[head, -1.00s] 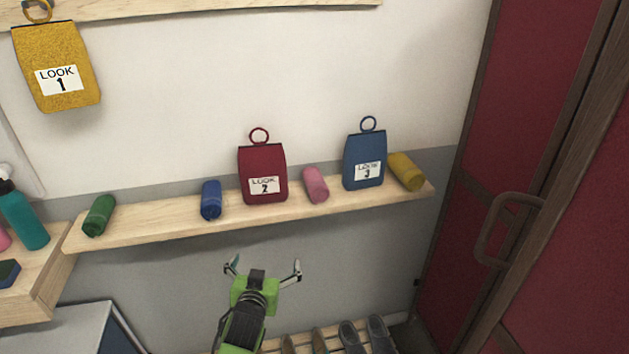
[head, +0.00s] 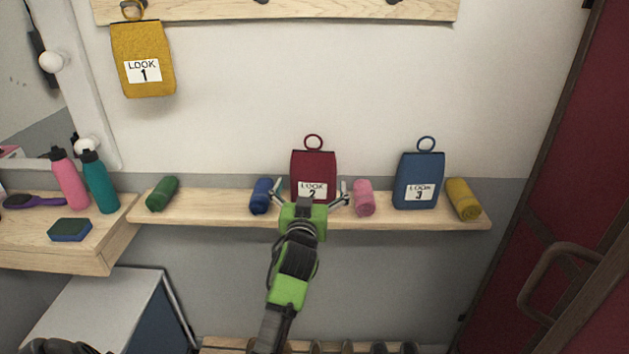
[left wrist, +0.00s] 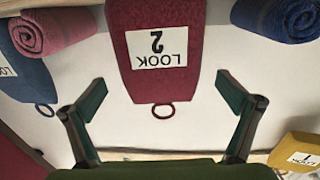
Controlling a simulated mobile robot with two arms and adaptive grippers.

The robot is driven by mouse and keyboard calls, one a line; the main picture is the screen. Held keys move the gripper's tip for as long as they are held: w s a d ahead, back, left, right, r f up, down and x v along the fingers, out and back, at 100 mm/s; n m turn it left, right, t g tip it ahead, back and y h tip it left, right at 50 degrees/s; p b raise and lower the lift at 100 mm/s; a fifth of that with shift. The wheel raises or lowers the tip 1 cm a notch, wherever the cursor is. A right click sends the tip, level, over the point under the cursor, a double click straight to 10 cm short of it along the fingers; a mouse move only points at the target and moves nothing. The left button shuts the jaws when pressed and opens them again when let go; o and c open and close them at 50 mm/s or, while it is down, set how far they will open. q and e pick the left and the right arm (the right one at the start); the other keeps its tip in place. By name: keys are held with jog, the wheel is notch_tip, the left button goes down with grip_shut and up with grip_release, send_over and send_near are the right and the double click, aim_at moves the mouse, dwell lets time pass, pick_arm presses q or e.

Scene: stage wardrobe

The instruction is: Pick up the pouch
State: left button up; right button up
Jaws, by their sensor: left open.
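A red pouch labelled LOOK 2 (head: 313,168) stands upright on the wooden shelf (head: 220,212), its ring on top. My left gripper (head: 311,195) is open and empty in front of its lower part. In the left wrist view the red pouch (left wrist: 160,80) appears upside down, beyond and between the open fingers (left wrist: 160,95). A blue pouch labelled LOOK 3 (head: 419,180) stands on the shelf to the right. A yellow pouch labelled LOOK 1 (head: 143,62) hangs from the rail at upper left. My right gripper is not clearly seen.
A blue roll (head: 262,196) and a pink roll (head: 364,198) flank the red pouch closely. A green roll (head: 162,194) and a yellow roll (head: 464,199) lie farther out. Bottles (head: 100,183) stand at left. A red door (head: 575,190) is at right.

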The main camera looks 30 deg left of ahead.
aim_at(313, 179)
pick_arm(q)
jog(key=shift+w+a, duration=0.15)
jog(key=p+x, duration=0.1)
jog(key=x, duration=0.3)
jog(key=shift+w+p, duration=0.1)
jog(key=shift+p, duration=0.25)
jog(key=shift+w+a+f, duration=0.1)
jog(key=shift+w, duration=0.25)
pick_arm(e)
jog(key=shift+w+d+r, duration=0.1)
jog(key=shift+d+r, duration=0.4)
jog(key=shift+r, duration=0.4)
pick_arm(q)
jog(key=c, duration=1)
jog(key=shift+c, duration=0.6)
pick_arm(e)
jog(key=shift+a, duration=0.2)
